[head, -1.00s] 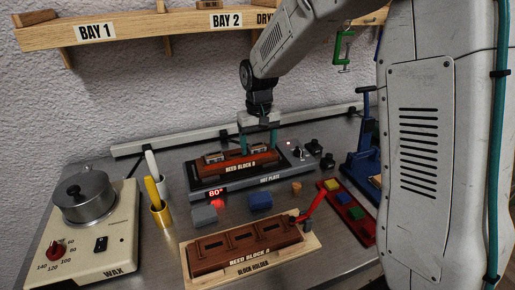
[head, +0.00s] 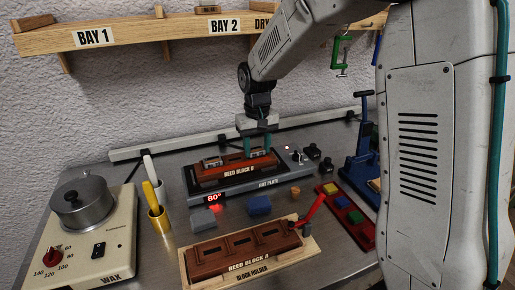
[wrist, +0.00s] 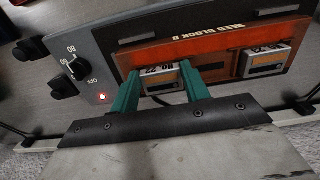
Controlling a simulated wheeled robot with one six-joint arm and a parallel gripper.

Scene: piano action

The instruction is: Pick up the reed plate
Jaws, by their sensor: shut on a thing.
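Reed block B (head: 236,173), reddish-brown wood, lies on the dark grey hot plate (head: 235,188). My gripper (head: 257,150) reaches down over its right part. In the wrist view the green fingers of my gripper (wrist: 158,78) are shut on a small silvery reed plate (wrist: 160,76), one finger on each side. This plate is at the block; I cannot tell whether it is clear of its slot. A second reed plate (wrist: 266,62) sits in the block apart from my gripper; in the head view it is at the left (head: 212,161).
Reed block A (head: 240,246) with empty-looking slots sits in a wooden block holder (head: 300,254) in front. A red tray (head: 349,222) and a blue press (head: 364,150) are at right.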

